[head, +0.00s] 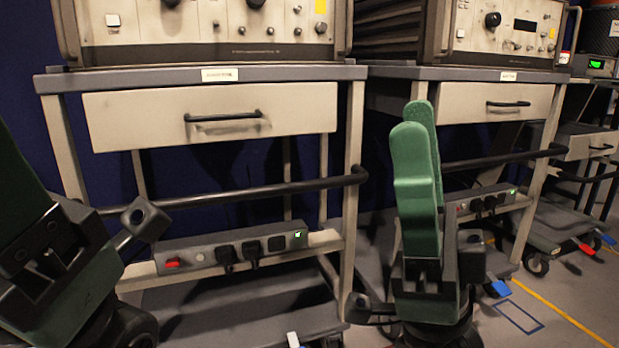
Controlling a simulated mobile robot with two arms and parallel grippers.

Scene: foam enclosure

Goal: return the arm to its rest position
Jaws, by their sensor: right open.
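My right gripper (415,120) points upward right of centre, in front of the gap between two equipment carts. Its two green fingers show almost one behind the other, apart, with nothing visible between them. It holds nothing that I can see. My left gripper (20,180) shows only in part at the left edge, as a dark green shape above a dark wrist. Its fingertips are cut off or in shadow, so its opening is unclear.
The left cart (345,200) has a drawer (210,115), a black rail and a power strip (235,247). The right cart (545,150) carries another instrument (515,25). Grey floor with yellow tape (560,312) is open at lower right.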

